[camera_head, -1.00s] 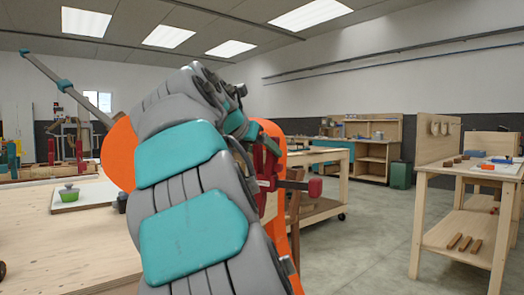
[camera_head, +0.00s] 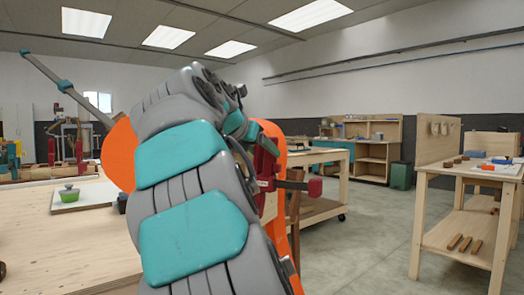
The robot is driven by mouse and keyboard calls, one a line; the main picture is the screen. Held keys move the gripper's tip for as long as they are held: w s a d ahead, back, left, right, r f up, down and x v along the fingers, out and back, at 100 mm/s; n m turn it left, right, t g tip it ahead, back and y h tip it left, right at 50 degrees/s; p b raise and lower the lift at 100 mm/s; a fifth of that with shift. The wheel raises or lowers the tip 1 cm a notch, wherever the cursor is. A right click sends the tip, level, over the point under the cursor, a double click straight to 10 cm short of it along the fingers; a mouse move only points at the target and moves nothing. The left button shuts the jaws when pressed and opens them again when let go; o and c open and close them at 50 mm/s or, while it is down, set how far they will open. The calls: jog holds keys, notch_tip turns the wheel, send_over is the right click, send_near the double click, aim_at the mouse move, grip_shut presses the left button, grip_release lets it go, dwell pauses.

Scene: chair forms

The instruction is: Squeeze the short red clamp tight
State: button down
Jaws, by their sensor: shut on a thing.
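The short red clamp (camera_head: 266,165) shows just right of my arm, at the edge of an orange curved chair form (camera_head: 121,155). Its bar points right and ends in a red handle (camera_head: 315,187). My gripper (camera_head: 248,140) is at the clamp's upper left and is shut on it. My grey and teal arm hides the fingertips, the clamp's left side and most of the form's middle. I cannot see how tightly the clamp's jaws sit.
A wooden table (camera_head: 480,171) with small blocks stands at right. A green bin (camera_head: 400,175) stands farther back. The floor between is clear.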

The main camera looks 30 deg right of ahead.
jog(key=shift+s+f+t, duration=0.1)
jog(key=shift+f+t, duration=0.1)
jog(key=shift+t, duration=0.1)
jog(key=shift+c, duration=1)
grip_release()
jog(key=shift+r, duration=0.1)
jog(key=shift+w, duration=0.25)
jog(key=shift+w+a, duration=0.15)
jog(key=shift+w, duration=0.05)
jog(key=c, duration=1.3)
grip_shut()
